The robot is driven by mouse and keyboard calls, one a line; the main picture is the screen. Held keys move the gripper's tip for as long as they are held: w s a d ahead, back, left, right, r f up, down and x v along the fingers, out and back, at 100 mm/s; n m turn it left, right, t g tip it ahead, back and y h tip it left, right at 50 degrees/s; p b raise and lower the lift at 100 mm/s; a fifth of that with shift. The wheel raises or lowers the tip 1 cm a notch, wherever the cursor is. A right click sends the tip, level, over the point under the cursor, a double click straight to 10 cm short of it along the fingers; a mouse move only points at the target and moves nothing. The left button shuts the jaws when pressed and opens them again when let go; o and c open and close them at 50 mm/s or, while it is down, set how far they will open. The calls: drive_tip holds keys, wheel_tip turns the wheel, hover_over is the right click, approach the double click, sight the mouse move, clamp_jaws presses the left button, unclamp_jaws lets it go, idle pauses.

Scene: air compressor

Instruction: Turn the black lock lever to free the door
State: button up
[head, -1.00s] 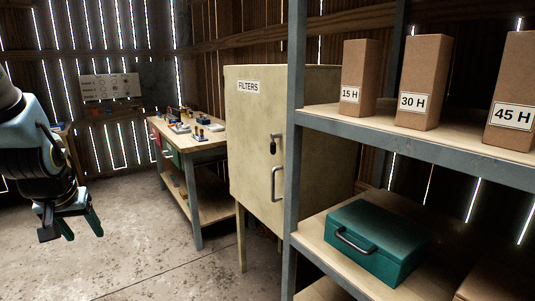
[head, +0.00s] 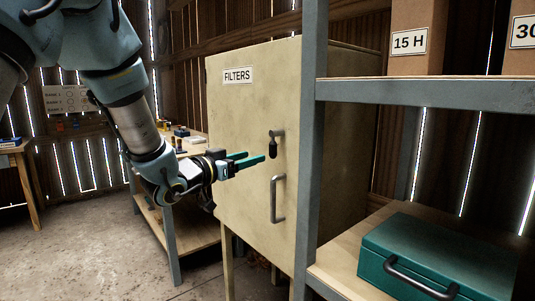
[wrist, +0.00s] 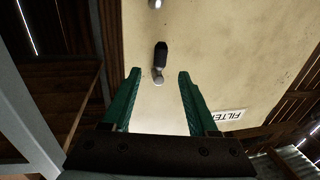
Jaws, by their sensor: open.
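The black lock lever (head: 273,150) hangs down from a metal pivot on the front of the cream FILTERS cabinet door (head: 240,180). A grey bar handle (head: 277,198) is below it. My gripper (head: 254,161) is just left of the lever, with its green fingers pointing at it. In the wrist view the fingers (wrist: 157,75) are apart with nothing between them. The lever (wrist: 161,50) shows there just beyond the fingertips, about midway between them. The gripper is open, and I see no contact with the lever. The door is shut.
A grey metal shelf post (head: 312,150) stands just right of the lever, in front of the cabinet. The shelves hold a teal box (head: 440,255) and cardboard boxes (head: 415,35). A wooden workbench (head: 155,215) is behind my arm at the left.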

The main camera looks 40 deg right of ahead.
sight(270, 151)
drive_tip(key=d, duration=0.3)
drive_tip(key=w+d+p, duration=0.1)
drive_tip(key=d, duration=0.2)
drive_tip(key=d+p, duration=0.1)
drive_tip(key=d, duration=0.2)
drive_tip(key=shift+w, duration=0.15)
drive_tip(key=shift+a, duration=0.1)
clamp_jaws()
idle(1.0)
